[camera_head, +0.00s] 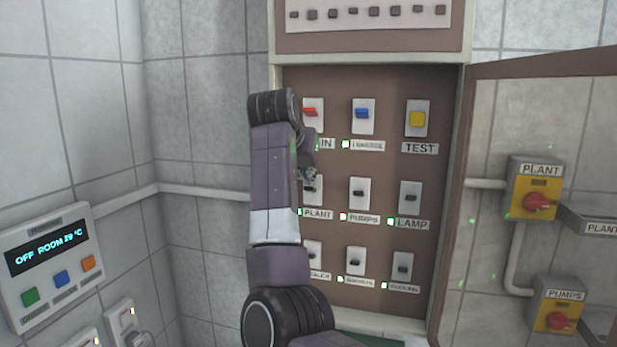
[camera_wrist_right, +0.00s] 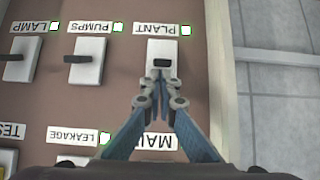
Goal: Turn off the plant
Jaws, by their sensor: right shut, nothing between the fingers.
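The breaker labelled PLANT (camera_head: 312,190) is a white plate with a dark toggle in the middle row of the open brown cabinet, partly behind my right arm. A small green light by its label is lit. In the right wrist view the PLANT breaker (camera_wrist_right: 163,52) appears upside down, just beyond my fingertips. My right gripper (camera_wrist_right: 160,102) is shut and empty, its tips at the plate's lower part in that view, close to the dark toggle; contact cannot be told. In the head view the right gripper (camera_head: 309,174) is mostly hidden by my arm. My left gripper is not in view.
PUMPS (camera_head: 358,194) and LAMP (camera_head: 410,198) breakers sit beside it, with green lights. Above are a red switch (camera_head: 313,112), blue LEAKAGE switch (camera_head: 363,115) and yellow TEST button (camera_head: 417,119). Another PLANT box (camera_head: 535,187) with red knob shows right. A thermostat (camera_head: 48,262) hangs left.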

